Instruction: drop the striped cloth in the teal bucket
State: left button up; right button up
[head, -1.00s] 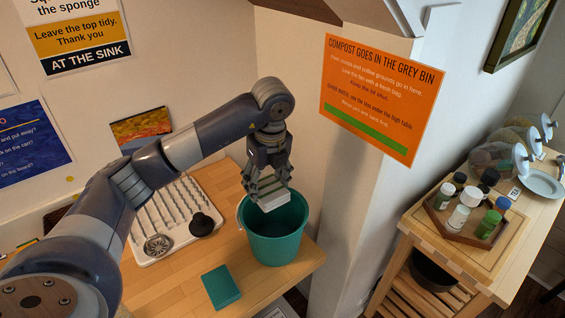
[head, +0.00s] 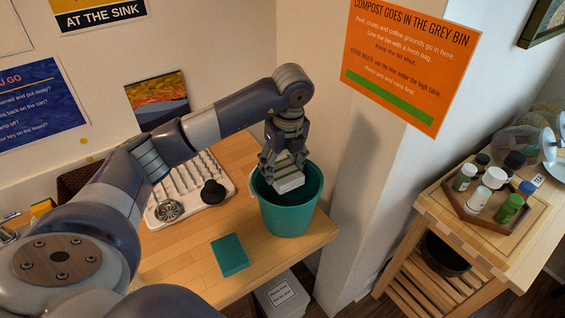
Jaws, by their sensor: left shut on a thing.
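The teal bucket (head: 290,222) stands upright near the wooden counter's front right corner. My left gripper (head: 284,168) points down over its mouth and is shut on a small pale, folded-looking piece, which I take to be the striped cloth (head: 289,184). Its stripes cannot be made out. The cloth appears within the rim outline, at or just above the opening; its exact depth is unclear. The gripper and cloth hide part of the bucket's far rim and inside. My right gripper is not in view.
A teal block (head: 230,255) lies on the counter in front of the bucket. A white draining tray (head: 190,195), with a strainer (head: 168,210) and black plug (head: 213,192), is left of it. A wall edge rises close behind. A lidded bin (head: 283,295) stands below; a trolley (head: 505,230) is right.

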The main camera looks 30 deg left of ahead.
aim_at(286, 174)
pick_arm(q)
jog(key=o, duration=1.6)
jog(key=shift+c, duration=0.2)
jog(key=shift+r, duration=0.1)
jog(key=r, duration=0.4)
jog(key=d+r, duration=0.1)
jog(key=r, duration=0.6)
jog(key=shift+s+d+r, duration=0.3)
jog(key=shift+s+r, duration=0.05)
jog(key=shift+s, duration=0.05)
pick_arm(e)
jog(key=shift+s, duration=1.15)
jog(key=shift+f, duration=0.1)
